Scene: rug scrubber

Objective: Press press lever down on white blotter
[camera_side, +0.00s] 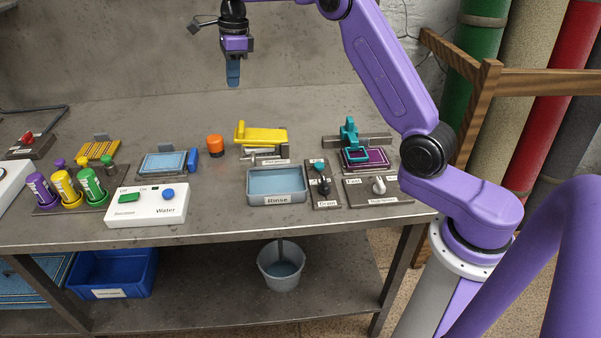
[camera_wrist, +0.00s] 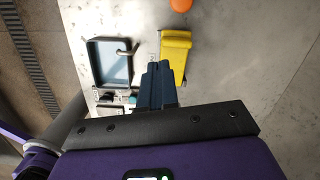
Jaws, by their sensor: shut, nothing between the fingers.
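A yellow lever-like piece (camera_side: 262,134), which looks like the press lever, sits over a grey base at the back middle of the bench. It also shows in the wrist view (camera_wrist: 174,55), to the right of my fingertips. I cannot make out a white blotter; anything beneath the yellow piece is hidden. My gripper (camera_side: 233,82) hangs high above the bench, fingers pointing down, clear of the yellow piece and a little left of it in the side view. Its blue fingers are shut and empty, and they show in the wrist view (camera_wrist: 158,66).
A Rinse tray (camera_side: 277,204) with a faucet stands in front of the yellow piece. An orange knob (camera_side: 215,145) is to its left. A teal frame (camera_side: 348,139) over a purple mat stands to the right. A white Water panel (camera_side: 147,206) and colored bottles are left. The rear bench is clear.

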